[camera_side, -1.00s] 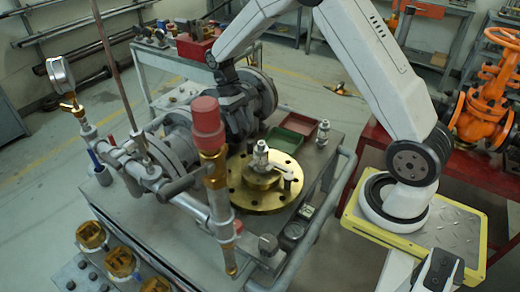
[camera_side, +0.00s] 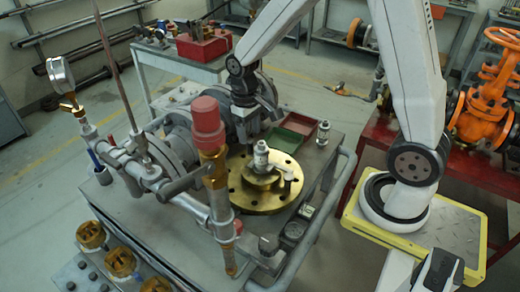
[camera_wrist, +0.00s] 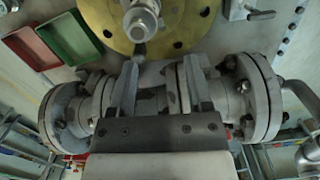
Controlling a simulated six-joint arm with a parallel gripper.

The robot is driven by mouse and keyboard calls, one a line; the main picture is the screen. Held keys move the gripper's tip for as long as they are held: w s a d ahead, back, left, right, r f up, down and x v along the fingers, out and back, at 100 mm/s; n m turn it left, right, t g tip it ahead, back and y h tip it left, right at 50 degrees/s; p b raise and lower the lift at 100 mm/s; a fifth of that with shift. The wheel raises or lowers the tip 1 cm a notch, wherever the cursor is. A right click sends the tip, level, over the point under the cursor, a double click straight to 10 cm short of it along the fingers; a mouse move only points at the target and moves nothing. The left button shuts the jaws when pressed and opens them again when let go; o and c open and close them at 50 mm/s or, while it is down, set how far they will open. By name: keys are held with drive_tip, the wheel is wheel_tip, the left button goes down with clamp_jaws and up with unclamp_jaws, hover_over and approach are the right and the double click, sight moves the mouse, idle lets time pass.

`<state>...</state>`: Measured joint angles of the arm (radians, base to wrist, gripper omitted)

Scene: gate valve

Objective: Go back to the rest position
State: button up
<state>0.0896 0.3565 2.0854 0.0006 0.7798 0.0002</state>
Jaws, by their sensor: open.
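My gripper (camera_wrist: 160,72) is open in the wrist view, its two fingers apart with nothing held between them. Behind and below the fingers lies a grey flanged valve body (camera_wrist: 255,100). In the side view my gripper (camera_side: 268,112) hangs over the cart at the end of the white arm, by the grey flanged pipe (camera_side: 180,140), which it partly hides. The round brass flange (camera_side: 250,200) lies on the cart top with a silver fitting (camera_side: 261,157) standing on it. Both also show at the top of the wrist view.
A green tray (camera_side: 284,139) and a red tray (camera_side: 300,124) sit behind the brass flange. An orange valve (camera_side: 485,110) stands on a red bench at right.

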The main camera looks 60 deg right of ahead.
drive_tip(key=s+a+n+t, duration=0.1)
drive_tip(key=s+a+t, duration=0.2)
drive_tip(key=s, duration=0.5)
drive_tip(key=shift+s+a+r+t, duration=0.15)
drive_tip(key=shift+s+r+t, duration=0.05)
drive_tip(key=shift+r+t, duration=0.15)
idle(0.6)
